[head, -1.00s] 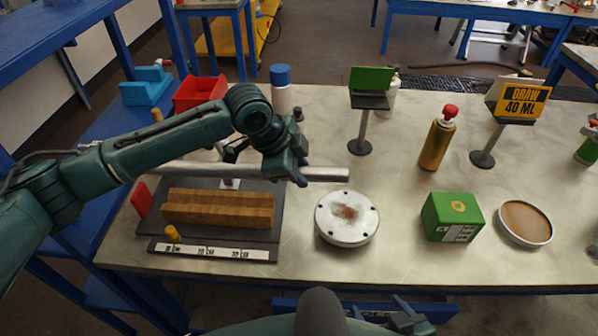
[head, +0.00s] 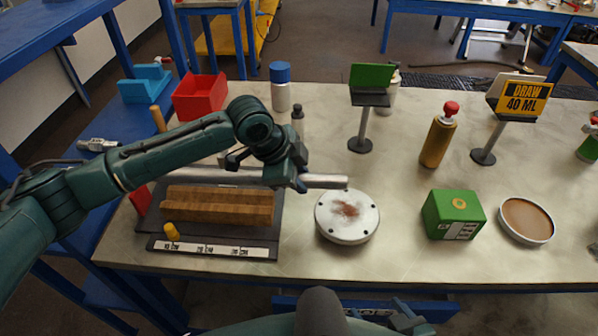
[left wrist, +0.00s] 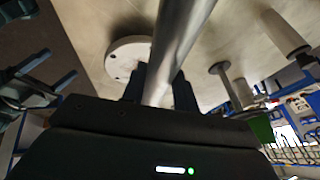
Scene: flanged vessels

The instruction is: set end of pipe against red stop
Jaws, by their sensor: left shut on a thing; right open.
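The grey metal pipe (head: 328,181) lies across the head view, above the back of the wooden block (head: 220,207). Its right end hangs over the round white flange; its left end is hidden behind my left forearm. My left gripper (head: 299,181) is shut on the pipe, towards its right end. The pipe also runs up between the fingers in the left wrist view (left wrist: 182,40). The red stop (head: 140,200) stands at the left end of the block; whether the pipe touches it is hidden. My right gripper (head: 410,319) is open and empty at the bottom edge, partly cut off.
A dark base plate with a ruler strip (head: 215,248) and a yellow knob (head: 171,232) holds the block. The white flange (head: 347,217) and a green box (head: 453,215) stand to the right. A red bin (head: 199,97) and bottles stand behind.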

